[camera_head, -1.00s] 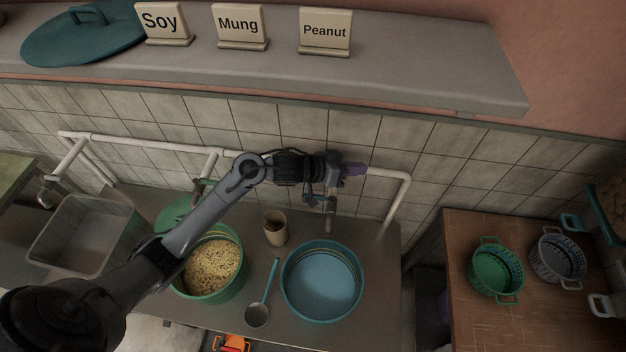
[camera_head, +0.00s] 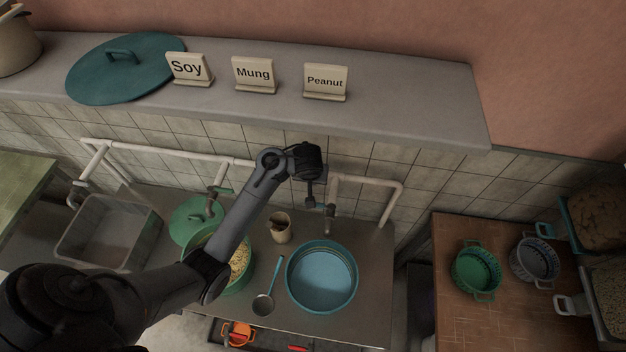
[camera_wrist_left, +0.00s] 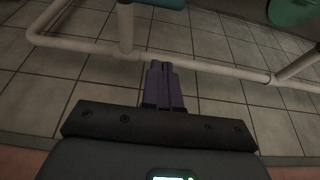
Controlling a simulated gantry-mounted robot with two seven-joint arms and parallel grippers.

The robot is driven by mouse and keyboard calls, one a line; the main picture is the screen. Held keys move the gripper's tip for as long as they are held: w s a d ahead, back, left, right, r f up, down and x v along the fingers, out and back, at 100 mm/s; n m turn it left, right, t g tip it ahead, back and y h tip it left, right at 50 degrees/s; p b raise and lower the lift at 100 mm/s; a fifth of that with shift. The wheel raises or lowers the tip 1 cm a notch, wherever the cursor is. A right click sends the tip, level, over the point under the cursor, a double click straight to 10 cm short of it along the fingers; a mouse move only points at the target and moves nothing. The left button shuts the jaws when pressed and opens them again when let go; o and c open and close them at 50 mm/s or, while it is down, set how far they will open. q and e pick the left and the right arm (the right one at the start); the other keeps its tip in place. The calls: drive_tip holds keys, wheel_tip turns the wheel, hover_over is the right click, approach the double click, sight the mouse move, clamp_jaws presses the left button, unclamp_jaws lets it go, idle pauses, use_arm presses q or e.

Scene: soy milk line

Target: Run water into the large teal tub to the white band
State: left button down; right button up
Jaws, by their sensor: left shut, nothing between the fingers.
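The large teal tub (camera_head: 291,288) stands on the metal counter under a tap (camera_head: 330,217) on the white pipe. Its inside looks pale blue; I cannot tell the water level or make out the white band clearly. No stream from the tap is clear. My left arm reaches across from the left, and its wrist is up against the tiled wall, above and left of the tap. The left gripper (camera_wrist_left: 159,68) shows in the left wrist view with its purple fingers together and empty, pointing at the tiles and pipe. My right gripper is not in view.
A ladle (camera_head: 264,303) and a beige cup (camera_head: 280,229) are left of the tub. A green tub of beans (camera_head: 240,264) is partly behind my arm. A grey basin (camera_head: 108,232) is further left. A wooden table (camera_head: 455,320) with colanders stands right. A shelf (camera_head: 400,105) overhangs the wall.

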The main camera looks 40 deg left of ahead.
sight(319, 205)
use_arm(q)
wheel_tip(319, 205, down, 8)
drive_tip(key=s, duration=0.1)
drive_tip(key=shift+d+b, duration=0.3)
drive_tip(key=shift+b, duration=0.1)
drive_tip(key=shift+s, duration=0.1)
idle(0.4)
